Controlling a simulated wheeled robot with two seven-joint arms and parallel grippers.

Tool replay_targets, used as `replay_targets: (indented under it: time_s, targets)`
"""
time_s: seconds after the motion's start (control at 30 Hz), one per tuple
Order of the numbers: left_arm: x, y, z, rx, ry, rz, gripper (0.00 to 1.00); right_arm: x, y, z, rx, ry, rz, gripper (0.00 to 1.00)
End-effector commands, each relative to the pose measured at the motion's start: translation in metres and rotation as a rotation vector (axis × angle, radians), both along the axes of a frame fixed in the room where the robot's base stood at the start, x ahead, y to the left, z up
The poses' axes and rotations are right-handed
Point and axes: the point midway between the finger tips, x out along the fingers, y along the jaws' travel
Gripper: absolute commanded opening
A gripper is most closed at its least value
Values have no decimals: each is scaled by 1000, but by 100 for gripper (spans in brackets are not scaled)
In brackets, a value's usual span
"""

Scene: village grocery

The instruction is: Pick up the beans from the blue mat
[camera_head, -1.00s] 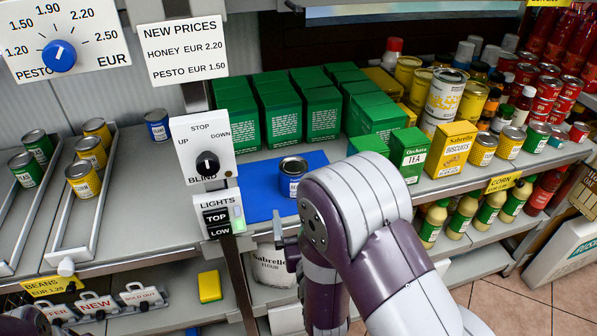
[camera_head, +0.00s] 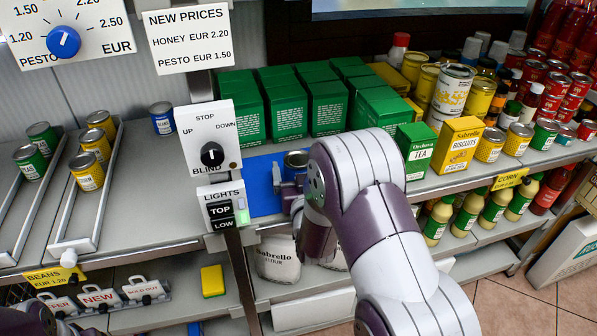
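I cannot tell whether a finger touches the can. Part of my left arm and gripper (camera_head: 38,318) shows at the bottom left corner; its fingers are not clear.
The switch post with the blind panel (camera_head: 211,150) and lights panel (camera_head: 222,209) stands just left of the mat. Green boxes (camera_head: 285,110) are stacked behind it, and a tea box (camera_head: 414,150) stands to the right. Another blue can (camera_head: 162,117) is left of the post.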

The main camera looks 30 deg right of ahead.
Motion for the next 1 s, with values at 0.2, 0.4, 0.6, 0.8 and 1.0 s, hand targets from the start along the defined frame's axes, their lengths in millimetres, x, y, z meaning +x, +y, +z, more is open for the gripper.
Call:
replay_targets:
  time_s: [0.2,0.4,0.6,0.8,1.0]
  targets:
    - [0,0,0,0,0,0,43,0,0,1,-1,-2,0,35]
    - [0,0,0,0,0,0,43,0,0,1,0,-2,0,35]
    - [0,0,8,0,0,0,43,0,0,21,-1,-5,0,35]
    - [0,0,19,0,0,0,43,-14,-2,53,0,-3,-2,35]
    - [0,0,31,0,0,0,43,-64,-9,84,0,-4,-4,35]
